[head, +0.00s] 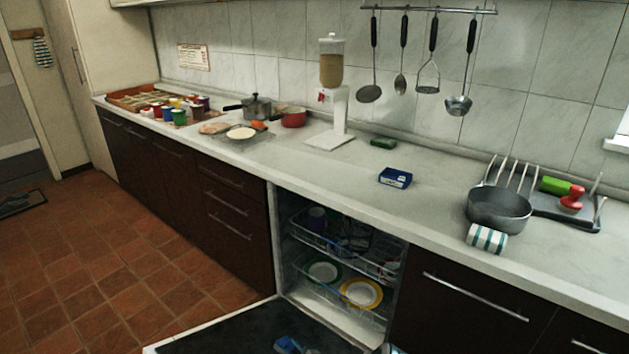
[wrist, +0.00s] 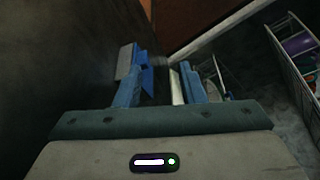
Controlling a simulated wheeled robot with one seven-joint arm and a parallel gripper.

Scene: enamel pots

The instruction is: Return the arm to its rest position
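My gripper (wrist: 160,78) shows in the wrist view with its two blue fingers apart. Nothing shows held between them. In the head view, a blue part of my gripper (head: 287,345) shows at the bottom edge, low over the open dishwasher door (head: 235,328). The rest of the arm is mostly out of view.
The open dishwasher (head: 291,265) holds plates in its lower rack (head: 335,305); its door juts into the floor space. The counter (head: 430,205) above carries a blue box (head: 395,178), a grey pot (head: 499,208) and a dispenser (head: 332,65).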

